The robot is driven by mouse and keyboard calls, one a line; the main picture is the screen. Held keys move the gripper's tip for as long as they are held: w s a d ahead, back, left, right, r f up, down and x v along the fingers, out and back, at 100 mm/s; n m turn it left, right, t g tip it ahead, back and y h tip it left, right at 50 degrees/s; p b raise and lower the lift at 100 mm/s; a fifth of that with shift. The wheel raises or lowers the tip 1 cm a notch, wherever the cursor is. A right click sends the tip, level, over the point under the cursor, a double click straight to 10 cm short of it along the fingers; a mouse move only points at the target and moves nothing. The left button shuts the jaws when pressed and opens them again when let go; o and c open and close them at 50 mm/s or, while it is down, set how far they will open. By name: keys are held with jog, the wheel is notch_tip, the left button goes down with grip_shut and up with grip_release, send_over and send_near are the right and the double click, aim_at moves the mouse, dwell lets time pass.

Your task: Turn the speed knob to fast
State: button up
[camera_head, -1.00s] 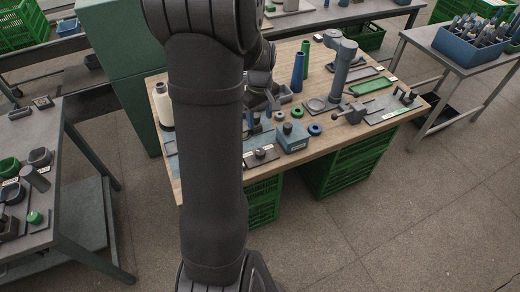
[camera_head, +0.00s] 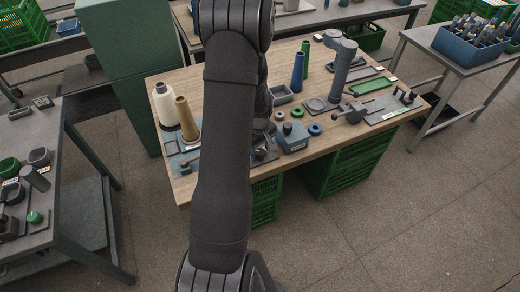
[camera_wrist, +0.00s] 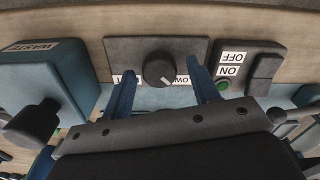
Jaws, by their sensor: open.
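The speed knob (camera_wrist: 158,71) is a round black knob on a dark plate (camera_wrist: 190,46) in the wrist view. Its white pointer line slants toward the lower right, toward the upside-down label ending in "OW" (camera_wrist: 183,70). Another label (camera_wrist: 127,77) on the left is mostly hidden by a finger. My gripper (camera_wrist: 162,74) is open, with one blue finger on each side of the knob. Gaps show between fingers and knob, and nothing is held. In the head view my arm hides the gripper and knob.
An ON/OFF switch box (camera_wrist: 249,70) with a green button sits right of the plate. A blue box marked WASTE (camera_wrist: 45,75) with a black knob stands left. On the bench, a white cone (camera_head: 166,105) and a brown cone (camera_head: 187,119) stand left of my arm.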

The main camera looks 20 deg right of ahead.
jog(key=shift+f, duration=0.1)
jog(key=shift+c, duration=0.4)
jog(key=c, duration=0.9)
jog(key=shift+m, duration=0.3)
jog(key=m, duration=0.3)
jog(key=shift+m, duration=0.3)
jog(key=m, duration=0.4)
jog(key=shift+m, duration=0.3)
jog(key=m, duration=0.4)
jog(key=shift+d+m, duration=0.1)
jog(key=shift+m, duration=2.4)
